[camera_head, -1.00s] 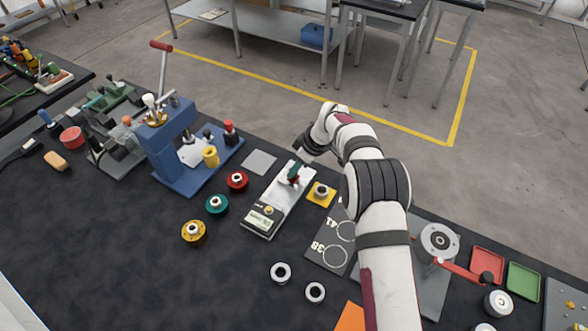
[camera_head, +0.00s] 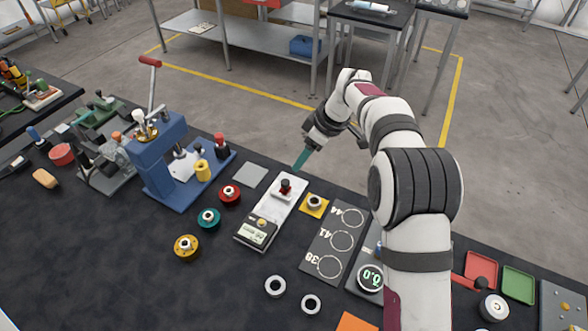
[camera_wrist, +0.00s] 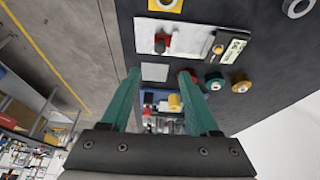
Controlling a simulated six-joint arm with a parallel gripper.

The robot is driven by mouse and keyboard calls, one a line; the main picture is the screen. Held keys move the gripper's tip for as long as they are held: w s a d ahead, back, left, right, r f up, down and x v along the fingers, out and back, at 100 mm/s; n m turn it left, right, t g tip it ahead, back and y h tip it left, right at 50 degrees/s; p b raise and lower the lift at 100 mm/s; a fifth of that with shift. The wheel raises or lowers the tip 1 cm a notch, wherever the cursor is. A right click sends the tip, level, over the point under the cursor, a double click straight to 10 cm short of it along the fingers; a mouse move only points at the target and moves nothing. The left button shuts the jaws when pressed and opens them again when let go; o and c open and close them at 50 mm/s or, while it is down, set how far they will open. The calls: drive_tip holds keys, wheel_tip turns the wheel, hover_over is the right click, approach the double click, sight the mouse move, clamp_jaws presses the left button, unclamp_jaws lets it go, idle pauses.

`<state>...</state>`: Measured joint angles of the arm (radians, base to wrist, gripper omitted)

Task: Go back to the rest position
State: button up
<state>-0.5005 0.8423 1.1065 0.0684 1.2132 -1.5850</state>
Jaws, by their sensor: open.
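My gripper (camera_head: 302,160) is raised above the back edge of the black bench, behind the white gauge plate (camera_head: 287,205). Its green fingers are apart and empty; in the wrist view the gripper (camera_wrist: 166,95) shows a clear gap between them. A small dark and red piece (camera_head: 285,188) stands on the gauge plate, apart from the fingers. The plate also shows in the wrist view (camera_wrist: 188,39), with its digital display at one end.
A blue lever press (camera_head: 172,160) stands left of the gauge plate. Red (camera_head: 230,195), teal (camera_head: 208,218) and yellow (camera_head: 186,247) ringed parts lie before it. A marked board (camera_head: 335,243) lies right. The bench's front left is bare.

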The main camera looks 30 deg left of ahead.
drive_tip(key=shift+v, duration=1.7)
